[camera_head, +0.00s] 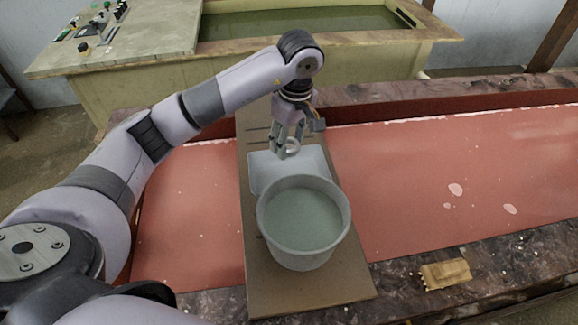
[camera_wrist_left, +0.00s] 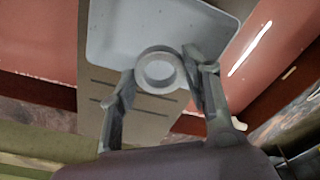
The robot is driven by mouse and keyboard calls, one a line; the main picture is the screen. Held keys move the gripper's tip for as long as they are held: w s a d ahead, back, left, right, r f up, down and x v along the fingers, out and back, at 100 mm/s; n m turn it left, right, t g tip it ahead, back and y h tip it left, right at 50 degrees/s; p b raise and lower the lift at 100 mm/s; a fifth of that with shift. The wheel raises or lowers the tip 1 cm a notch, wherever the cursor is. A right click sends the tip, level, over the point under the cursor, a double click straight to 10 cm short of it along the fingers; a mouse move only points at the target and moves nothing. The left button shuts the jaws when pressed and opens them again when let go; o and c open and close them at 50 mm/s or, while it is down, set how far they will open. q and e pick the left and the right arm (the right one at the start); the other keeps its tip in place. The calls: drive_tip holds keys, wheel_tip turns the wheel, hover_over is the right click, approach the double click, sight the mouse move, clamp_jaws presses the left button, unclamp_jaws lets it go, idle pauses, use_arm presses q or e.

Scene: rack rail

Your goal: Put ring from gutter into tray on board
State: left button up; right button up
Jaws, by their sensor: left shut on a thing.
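My left gripper (camera_head: 287,147) is shut on a pale grey ring (camera_head: 292,146). In the left wrist view the ring (camera_wrist_left: 160,69) sits between the two fingers (camera_wrist_left: 158,80), in front of the near edge of the white tray (camera_wrist_left: 120,32). In the head view the tray (camera_head: 262,172) lies on the brown board (camera_head: 310,285), partly hidden behind a grey bucket. The ring shows over the tray's far edge; its exact height above it is hard to tell. The gutter (camera_head: 420,170) is a wide red channel running under the board. My right gripper is not in view.
The grey bucket (camera_head: 305,225) with greenish contents stands on the board in front of the tray. A basin of green water (camera_head: 300,22) stands at the back. The red channel is open on both sides.

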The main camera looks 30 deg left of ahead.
sight(288, 176)
use_arm(q)
wheel_tip(288, 176, down, 10)
drive_tip(key=shift+s+r+p, duration=0.1)
drive_tip(key=shift+r+p, duration=0.15)
drive_tip(key=shift+p, duration=1)
drive_tip(key=shift+f, duration=0.2)
drive_tip(key=shift+f+b, duration=0.2)
drive_tip(key=shift+b, duration=0.1)
drive_tip(key=o, duration=1.2)
drive_tip(key=shift+r, duration=0.1)
drive_tip(key=shift+c, duration=0.2)
